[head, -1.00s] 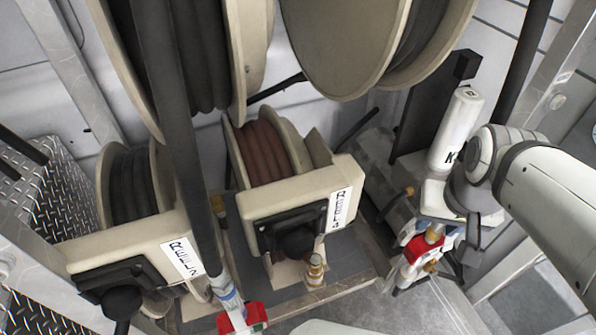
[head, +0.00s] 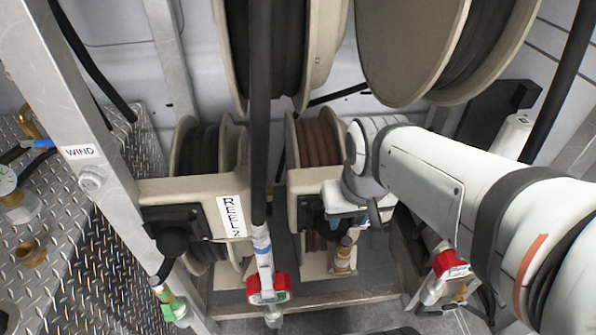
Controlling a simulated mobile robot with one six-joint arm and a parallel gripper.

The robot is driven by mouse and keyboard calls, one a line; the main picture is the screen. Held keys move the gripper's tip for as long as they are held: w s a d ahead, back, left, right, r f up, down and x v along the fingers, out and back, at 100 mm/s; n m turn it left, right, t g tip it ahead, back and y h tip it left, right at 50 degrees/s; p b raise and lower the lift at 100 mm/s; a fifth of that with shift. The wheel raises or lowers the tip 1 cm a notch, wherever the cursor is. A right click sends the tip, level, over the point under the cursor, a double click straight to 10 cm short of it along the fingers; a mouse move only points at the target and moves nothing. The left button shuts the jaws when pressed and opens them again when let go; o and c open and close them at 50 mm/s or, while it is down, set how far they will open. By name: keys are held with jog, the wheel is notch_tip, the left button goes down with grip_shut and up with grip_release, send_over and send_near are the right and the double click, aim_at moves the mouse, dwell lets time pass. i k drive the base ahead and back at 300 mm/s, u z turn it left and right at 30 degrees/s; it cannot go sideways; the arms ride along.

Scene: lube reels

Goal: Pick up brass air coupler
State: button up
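A brass coupler (head: 343,257) stands upright in front of the right-hand lower reel (head: 318,140), on a beige bracket near the frame's front rail. My gripper (head: 348,222) is just above it in the picture, pointing down. The fingers are small and dark against the reel housing, so I cannot tell whether they are open or touch the coupler. My arm covers the right side of that reel and its label.
Red-collared hose nozzles hang left (head: 268,288) and right (head: 449,264) of the coupler. A black hose (head: 260,120) drops in front of Reel 2's label (head: 231,216). Brass fittings (head: 31,253) lie on the diamond-plate surface (head: 75,270). Large reels (head: 410,45) hang above.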

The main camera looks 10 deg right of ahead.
aim_at(341, 258)
jog(key=u, duration=0.15)
jog(key=k, duration=0.85)
jog(key=z, duration=0.2)
jog(key=i, duration=0.85)
jog(key=z, duration=0.25)
jog(key=k, duration=0.75)
jog(key=u, duration=0.25)
